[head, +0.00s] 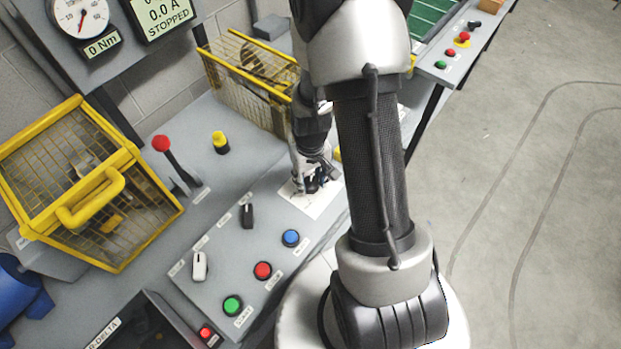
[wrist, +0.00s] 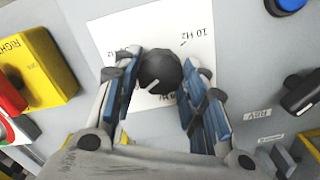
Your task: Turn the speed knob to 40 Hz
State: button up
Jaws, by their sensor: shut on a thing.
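The black round speed knob (wrist: 160,68) sits on a white square dial plate (wrist: 113,35) in the wrist view. A short white pointer line on the knob points toward the lower left of that picture. An upside-down "10 Hz" label shows to the knob's upper right; other dial marks are partly hidden. My gripper (wrist: 160,64) has its blue-padded fingers on both sides of the knob, shut on it. In the head view my gripper (head: 313,183) is down at the white dial plate (head: 322,203) and hides the knob.
Blue (head: 291,238), red (head: 263,270) and green (head: 233,305) buttons and a black selector (head: 247,215) are on the panel near the dial. A red-knobbed lever (head: 172,160) and yellow cages (head: 75,185) stand behind. The display (head: 165,15) reads 0.0 A, STOPPED.

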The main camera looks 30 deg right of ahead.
aim_at(310, 182)
jog(key=o, duration=1.1)
notch_tip(310, 182, up, 12)
jog(key=shift+r, duration=0.1)
dwell(0.4)
